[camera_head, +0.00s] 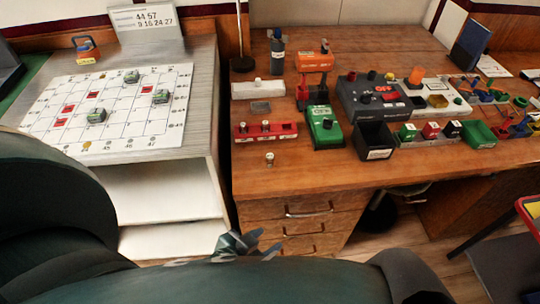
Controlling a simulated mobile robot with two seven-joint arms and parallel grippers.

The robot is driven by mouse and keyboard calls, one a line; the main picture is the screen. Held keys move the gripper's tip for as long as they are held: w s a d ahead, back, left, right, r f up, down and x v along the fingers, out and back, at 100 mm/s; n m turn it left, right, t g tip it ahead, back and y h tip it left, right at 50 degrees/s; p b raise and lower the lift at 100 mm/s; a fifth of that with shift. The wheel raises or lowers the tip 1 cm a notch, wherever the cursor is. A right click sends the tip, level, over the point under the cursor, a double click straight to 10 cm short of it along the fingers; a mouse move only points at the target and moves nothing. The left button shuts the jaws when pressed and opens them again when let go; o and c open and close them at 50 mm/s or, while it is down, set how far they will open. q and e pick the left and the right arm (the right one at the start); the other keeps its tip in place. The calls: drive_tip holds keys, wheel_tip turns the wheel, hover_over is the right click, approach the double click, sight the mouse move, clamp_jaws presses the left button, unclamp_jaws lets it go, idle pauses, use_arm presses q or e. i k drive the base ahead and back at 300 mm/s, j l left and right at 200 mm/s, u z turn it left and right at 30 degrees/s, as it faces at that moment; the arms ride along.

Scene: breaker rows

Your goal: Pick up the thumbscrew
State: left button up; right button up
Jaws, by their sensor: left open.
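A small pale thumbscrew (269,159) stands on the wooden desk (330,185) near its front left edge, just below a red block with several knobs (265,131). My left gripper (245,243) is open, low in the middle of the picture, in front of the desk drawers. It is apart from the thumbscrew and appears below it in the picture. Much of the gripper is hidden behind my dark green arm. My right gripper is not in view.
Right of the thumbscrew are a green device (324,128) and a black open bin (375,141). Grey control boxes (372,97) stand behind. A white gridded board (130,110) lies on the left table. The desk's front strip around the thumbscrew is clear.

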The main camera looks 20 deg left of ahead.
sight(269, 156)
drive_tip(key=i+u, duration=0.1)
drive_tip(key=u, duration=0.35)
drive_tip(key=i+l+u, duration=0.1)
drive_tip(key=u, duration=0.4)
